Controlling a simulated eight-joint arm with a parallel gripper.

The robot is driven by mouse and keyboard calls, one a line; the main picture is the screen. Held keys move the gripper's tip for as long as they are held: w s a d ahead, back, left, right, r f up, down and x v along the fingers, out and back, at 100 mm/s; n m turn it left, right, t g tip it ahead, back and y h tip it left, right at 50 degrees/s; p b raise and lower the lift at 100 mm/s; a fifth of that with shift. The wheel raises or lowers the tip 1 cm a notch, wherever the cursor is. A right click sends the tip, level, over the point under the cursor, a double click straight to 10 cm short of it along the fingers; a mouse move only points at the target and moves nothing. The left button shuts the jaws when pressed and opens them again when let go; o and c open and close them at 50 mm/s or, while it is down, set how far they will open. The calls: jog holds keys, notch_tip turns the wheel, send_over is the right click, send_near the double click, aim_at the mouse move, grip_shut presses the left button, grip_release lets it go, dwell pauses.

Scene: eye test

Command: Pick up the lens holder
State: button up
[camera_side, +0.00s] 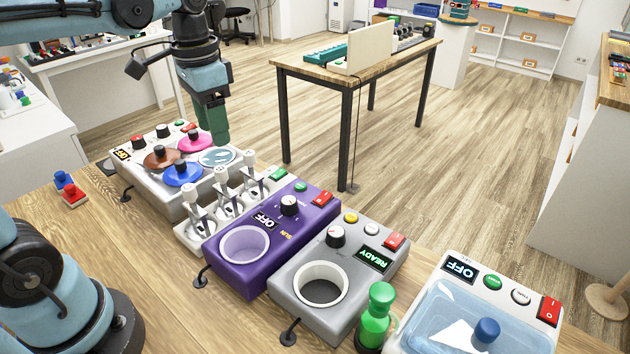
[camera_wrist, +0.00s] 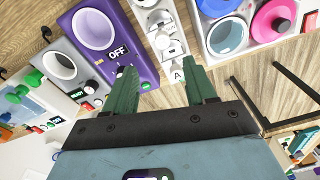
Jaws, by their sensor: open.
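My gripper (camera_side: 217,128) hangs in the air beyond the white box with coloured discs. Its green fingers are apart with nothing between them, also in the wrist view (camera_wrist: 163,85). Several white upright pieces (camera_side: 221,187) stand in a row on a white base, between the disc box and a purple device. They look like holders or levers; I cannot tell whether one is the lens holder.
The purple device (camera_side: 262,272), a grey device (camera_side: 368,285) marked READY, a green bottle-shaped piece (camera_side: 376,318) and a blue-topped unit (camera_side: 487,330) stand to the right. Red and blue pieces (camera_side: 72,195) lie left.

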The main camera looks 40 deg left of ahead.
aim_at(220, 169)
jog(key=shift+s+a+f, duration=0.1)
jog(key=shift+a+f, duration=0.15)
jog(key=shift+a, duration=0.2)
jog(key=shift+d+f, duration=0.15)
jog(key=shift+f, duration=5.45)
jog(key=shift+c, duration=0.2)
grip_shut()
